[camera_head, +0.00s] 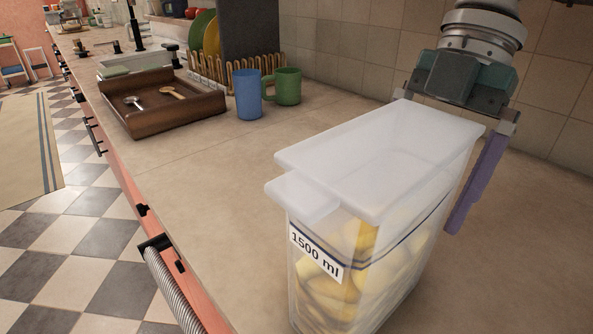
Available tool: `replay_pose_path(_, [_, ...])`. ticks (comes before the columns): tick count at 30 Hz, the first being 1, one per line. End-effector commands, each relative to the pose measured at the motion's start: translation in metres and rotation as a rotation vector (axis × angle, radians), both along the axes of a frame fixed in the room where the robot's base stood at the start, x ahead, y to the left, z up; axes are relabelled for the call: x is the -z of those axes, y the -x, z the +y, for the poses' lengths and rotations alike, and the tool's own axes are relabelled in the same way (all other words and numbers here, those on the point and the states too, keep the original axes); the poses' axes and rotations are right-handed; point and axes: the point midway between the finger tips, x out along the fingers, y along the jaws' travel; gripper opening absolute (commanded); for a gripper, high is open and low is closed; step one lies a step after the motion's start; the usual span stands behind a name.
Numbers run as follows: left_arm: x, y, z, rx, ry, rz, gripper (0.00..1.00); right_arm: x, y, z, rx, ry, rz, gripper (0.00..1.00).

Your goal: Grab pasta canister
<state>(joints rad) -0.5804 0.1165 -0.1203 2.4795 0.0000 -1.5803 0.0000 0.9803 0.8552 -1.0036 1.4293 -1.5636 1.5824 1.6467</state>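A clear canister with a frosted white lid (375,155) stands large at the front right. Its label (316,257) reads 1500 ml, and yellowish pieces that look like pasta show inside it. Its bottom is cut off by the frame. My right gripper (440,150) comes down from the top right over its far end, fingers spread wide. The purple finger (478,182) lies along the canister's right side; I cannot tell if it touches. The other finger is mostly hidden behind the lid's far left corner. My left gripper is not in view.
On the counter (215,185) stand a blue cup (248,97), a green mug (288,87), a brown wooden tray (160,118) with utensils and a dish rack (262,74) with plates. A tiled wall (345,50) lies behind. The counter left of the canister is clear.

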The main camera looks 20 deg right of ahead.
Motion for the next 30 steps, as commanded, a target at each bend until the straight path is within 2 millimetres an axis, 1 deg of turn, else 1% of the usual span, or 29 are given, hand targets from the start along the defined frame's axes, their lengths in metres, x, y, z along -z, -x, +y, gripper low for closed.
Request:
replay_pose_path(5, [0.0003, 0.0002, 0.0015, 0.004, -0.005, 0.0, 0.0, 0.0005, -0.0001, 0.0001, 0.0, 0.0, 0.0, 1.0])
replay_pose_path(8, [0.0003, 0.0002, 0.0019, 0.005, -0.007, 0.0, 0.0, 0.0003, -0.0001, 0.0001, 0.0, 0.0, 0.0, 0.9])
replay_pose_path(30, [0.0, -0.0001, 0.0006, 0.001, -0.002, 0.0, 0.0, -0.0003, -0.0001, 0.0, 0.0, -0.001, 0.0, 0.07])
